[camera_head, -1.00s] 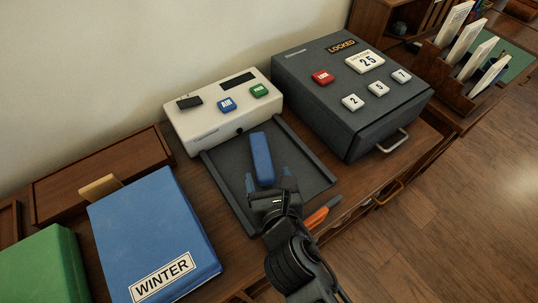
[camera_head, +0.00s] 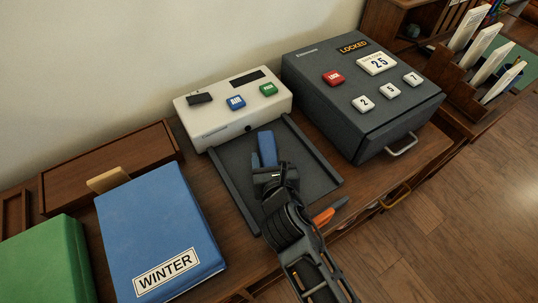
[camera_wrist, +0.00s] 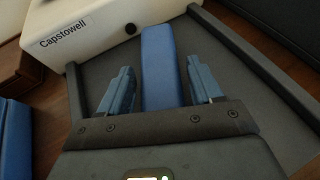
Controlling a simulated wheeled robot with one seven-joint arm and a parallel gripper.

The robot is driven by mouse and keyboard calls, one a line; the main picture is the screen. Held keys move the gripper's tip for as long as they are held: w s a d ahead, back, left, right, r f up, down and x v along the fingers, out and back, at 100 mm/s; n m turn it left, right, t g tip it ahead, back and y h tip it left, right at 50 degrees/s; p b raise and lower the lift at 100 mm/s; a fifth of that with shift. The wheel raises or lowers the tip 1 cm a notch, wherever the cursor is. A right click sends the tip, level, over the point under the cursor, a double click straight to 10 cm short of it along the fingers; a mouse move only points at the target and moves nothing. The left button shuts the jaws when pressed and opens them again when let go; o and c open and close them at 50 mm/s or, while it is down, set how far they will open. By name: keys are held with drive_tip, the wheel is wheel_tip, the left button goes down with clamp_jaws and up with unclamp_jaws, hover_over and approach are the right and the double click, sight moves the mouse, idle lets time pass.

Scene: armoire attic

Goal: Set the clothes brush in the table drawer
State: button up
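A long blue block (camera_head: 266,145), which may be the clothes brush, lies on the dark tray (camera_head: 310,163) in front of the white machine; no bristles show. In the wrist view the block (camera_wrist: 161,75) runs between the two blue fingers of my gripper (camera_wrist: 160,88), with a gap on each side. My gripper (camera_head: 267,165) is open around its near part and hides that end in the head view. A brass handle (camera_head: 396,199) shows on the table front below the grey box, probably on a drawer; its inside is not visible.
The white machine (camera_head: 222,122) with blue and green buttons stands behind the tray. A grey box (camera_head: 350,110) reading LOCKED is to the right. An orange-handled object (camera_head: 324,216) lies near the table's front edge. A blue WINTER box (camera_head: 158,225) and a green box (camera_head: 45,262) are left.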

drive_tip(key=c, duration=0.9)
drive_tip(key=shift+r, duration=0.1)
